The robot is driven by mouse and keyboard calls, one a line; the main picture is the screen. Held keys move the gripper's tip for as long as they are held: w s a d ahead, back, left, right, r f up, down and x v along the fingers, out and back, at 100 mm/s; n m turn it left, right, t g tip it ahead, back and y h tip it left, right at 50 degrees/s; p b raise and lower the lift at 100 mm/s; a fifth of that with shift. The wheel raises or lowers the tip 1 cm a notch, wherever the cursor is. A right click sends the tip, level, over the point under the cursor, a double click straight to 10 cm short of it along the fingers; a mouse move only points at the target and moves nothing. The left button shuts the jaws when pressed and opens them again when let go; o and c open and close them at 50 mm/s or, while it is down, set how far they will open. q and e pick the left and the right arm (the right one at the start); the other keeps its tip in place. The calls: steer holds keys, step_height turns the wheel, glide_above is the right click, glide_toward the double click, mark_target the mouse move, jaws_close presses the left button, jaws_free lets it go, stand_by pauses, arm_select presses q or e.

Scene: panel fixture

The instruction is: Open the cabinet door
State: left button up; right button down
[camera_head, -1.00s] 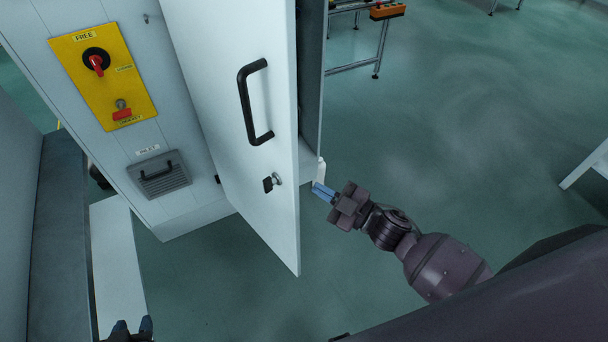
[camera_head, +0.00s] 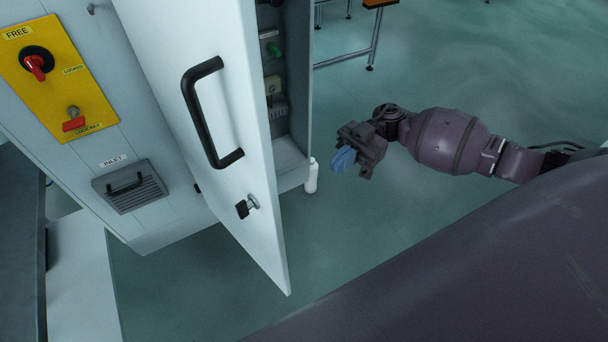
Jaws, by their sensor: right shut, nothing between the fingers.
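The white cabinet door (camera_head: 235,140) stands partly open, its free edge swung out toward me. It has a black handle (camera_head: 200,112) and a lock with a key (camera_head: 246,206) below. Behind it the cabinet's inside (camera_head: 288,85) shows, with a green part and other fittings. My right gripper (camera_head: 343,158) is to the right of the door, in front of the cabinet opening, shut and empty, apart from the door. My left gripper is out of view.
The yellow switch panel (camera_head: 62,88) and the inlet grille (camera_head: 130,190) are on the cabinet's side at left. A white bottle-like object (camera_head: 311,176) stands by the cabinet's lower corner. Open green floor (camera_head: 450,90) lies to the right, with a table frame (camera_head: 365,45) behind.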

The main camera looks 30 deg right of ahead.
arm_select(q)
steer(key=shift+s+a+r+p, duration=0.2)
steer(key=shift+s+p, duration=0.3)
steer(key=shift+p, duration=0.25)
arm_select(e)
steer(key=x, duration=1.3)
steer(key=shift+a, duration=0.35)
steer(key=shift+s, duration=0.1)
